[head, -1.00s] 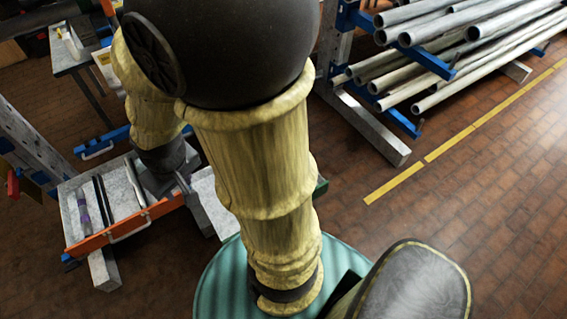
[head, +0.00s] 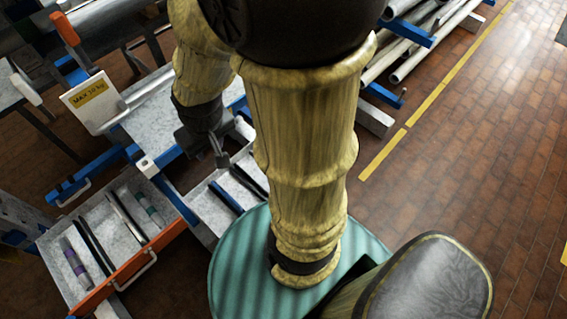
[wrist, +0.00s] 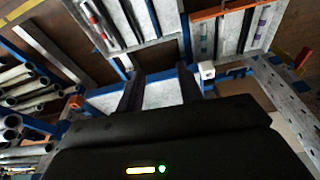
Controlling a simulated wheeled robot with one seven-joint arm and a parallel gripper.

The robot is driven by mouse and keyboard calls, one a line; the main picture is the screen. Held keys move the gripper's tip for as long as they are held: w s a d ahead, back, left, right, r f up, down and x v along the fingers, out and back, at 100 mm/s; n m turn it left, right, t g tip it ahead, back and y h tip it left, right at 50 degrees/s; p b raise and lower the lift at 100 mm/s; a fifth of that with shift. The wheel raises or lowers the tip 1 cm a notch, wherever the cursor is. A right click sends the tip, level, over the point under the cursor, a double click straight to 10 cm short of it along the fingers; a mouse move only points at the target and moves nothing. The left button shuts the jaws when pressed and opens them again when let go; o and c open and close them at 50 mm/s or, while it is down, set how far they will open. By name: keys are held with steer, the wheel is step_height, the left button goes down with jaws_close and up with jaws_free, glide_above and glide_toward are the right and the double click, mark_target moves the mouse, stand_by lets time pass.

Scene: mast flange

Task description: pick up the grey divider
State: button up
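The pulled-out drawer with an orange front (head: 128,268) is at the left of the head view. In it, a slim grey strip that looks like the grey divider (head: 127,215) lies lengthwise between a black strip (head: 93,247) and a green-banded tube (head: 148,207). My gripper (head: 221,158) is above and to the right of this drawer, apart from the divider. In the wrist view my gripper's two dark fingers (wrist: 160,88) stand apart with only a pale surface showing between them. The orange-fronted drawer shows there too (wrist: 222,11), at the upper right; its grey strip is hard to single out.
A purple-banded tube (head: 73,257) lies at the drawer's left side. A second tray (head: 215,208) with dark strips is below my gripper. A "MAX 50 kg" sign (head: 92,98) stands behind. Racked pipes (head: 410,60) are at upper right; the brick floor (head: 470,150) right is clear.

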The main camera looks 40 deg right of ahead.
steer(key=shift+w+d, duration=0.15)
steer(key=shift+w, duration=0.15)
steer(key=shift+o, duration=0.2)
steer(key=shift+s, duration=0.15)
